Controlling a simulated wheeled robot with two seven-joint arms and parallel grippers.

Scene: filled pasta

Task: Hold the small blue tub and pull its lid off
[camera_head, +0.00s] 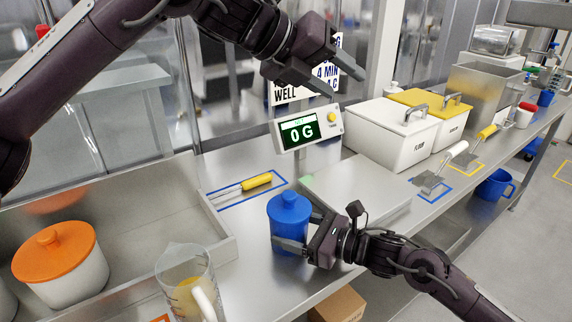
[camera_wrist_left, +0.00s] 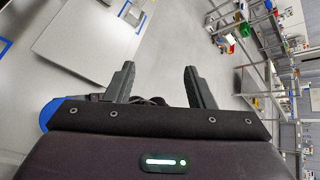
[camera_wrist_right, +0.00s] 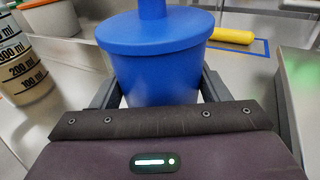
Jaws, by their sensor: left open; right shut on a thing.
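The small blue tub (camera_head: 287,236) stands on the steel counter with its blue lid (camera_head: 289,205) on top, a round knob at its centre. My right gripper (camera_head: 291,230) is shut on the tub's body, below the lid. In the right wrist view the tub (camera_wrist_right: 155,80) sits between the fingers and the lid (camera_wrist_right: 155,34) rests on it. My left gripper (camera_head: 345,82) is open and empty, raised in the air above and behind the tub, near the scale display. In the left wrist view its fingers (camera_wrist_left: 160,85) are apart, and part of the blue lid (camera_wrist_left: 52,110) shows at the left.
A measuring jug (camera_head: 187,280) and an orange-lidded tub (camera_head: 62,262) stand left of the blue tub. The scale display (camera_head: 306,130) and flat scale plate (camera_head: 355,187) are behind and right. A yellow-handled tool (camera_head: 256,181) lies in a blue outline. White bins (camera_head: 390,135) stand further right.

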